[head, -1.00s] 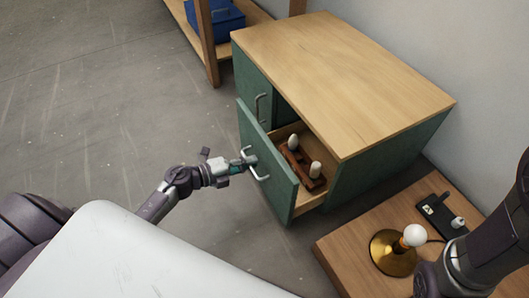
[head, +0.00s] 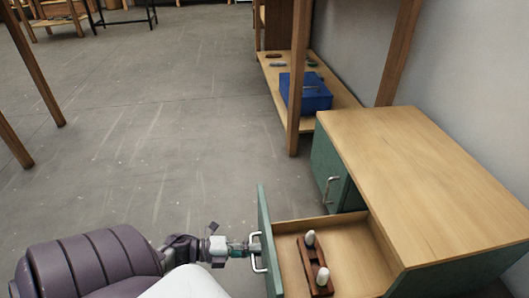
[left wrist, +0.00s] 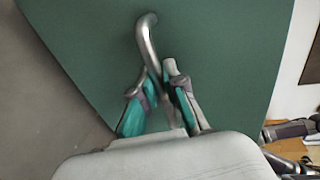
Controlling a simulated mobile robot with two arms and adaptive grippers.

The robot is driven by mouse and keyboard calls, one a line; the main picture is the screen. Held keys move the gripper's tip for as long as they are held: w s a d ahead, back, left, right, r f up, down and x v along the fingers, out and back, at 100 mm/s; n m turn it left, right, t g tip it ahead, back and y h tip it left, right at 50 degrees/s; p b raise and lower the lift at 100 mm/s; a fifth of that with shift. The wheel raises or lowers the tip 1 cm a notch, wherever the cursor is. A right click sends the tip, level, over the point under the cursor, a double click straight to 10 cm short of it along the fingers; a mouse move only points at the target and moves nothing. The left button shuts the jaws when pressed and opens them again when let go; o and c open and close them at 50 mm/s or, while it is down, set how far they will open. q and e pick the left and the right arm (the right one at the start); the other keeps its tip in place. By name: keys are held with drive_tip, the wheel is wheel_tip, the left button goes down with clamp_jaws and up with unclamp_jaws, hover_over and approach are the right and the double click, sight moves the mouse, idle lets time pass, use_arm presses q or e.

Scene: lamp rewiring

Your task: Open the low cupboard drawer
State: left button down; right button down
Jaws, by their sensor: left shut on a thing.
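The low cupboard (head: 420,170) is green with a light wood top and stands at the right in the head view. Its drawer (head: 350,245) is pulled well out, so its wooden inside shows. My left gripper (head: 252,246) is at the drawer's front, shut on the metal drawer handle (head: 259,262). In the left wrist view the fingers of my left gripper (left wrist: 163,95) close around the handle (left wrist: 148,40) in front of the green drawer front (left wrist: 215,50). My right gripper is not in the head view.
In the drawer lies a reddish-brown holder (head: 312,270) with white bulbs. A second handle (head: 328,190) is on the cupboard door. Beyond it, a wooden shelf unit (head: 300,90) holds a blue box (head: 308,92). The floor (head: 150,130) to the left is clear.

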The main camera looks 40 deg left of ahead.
use_arm(q)
drive_tip(key=shift+s+a, duration=0.35)
drive_tip(key=shift+s, duration=0.15)
drive_tip(key=c, duration=1.2)
unclamp_jaws()
drive_tip(key=v, duration=1.2)
drive_tip(key=shift+f, duration=0.1)
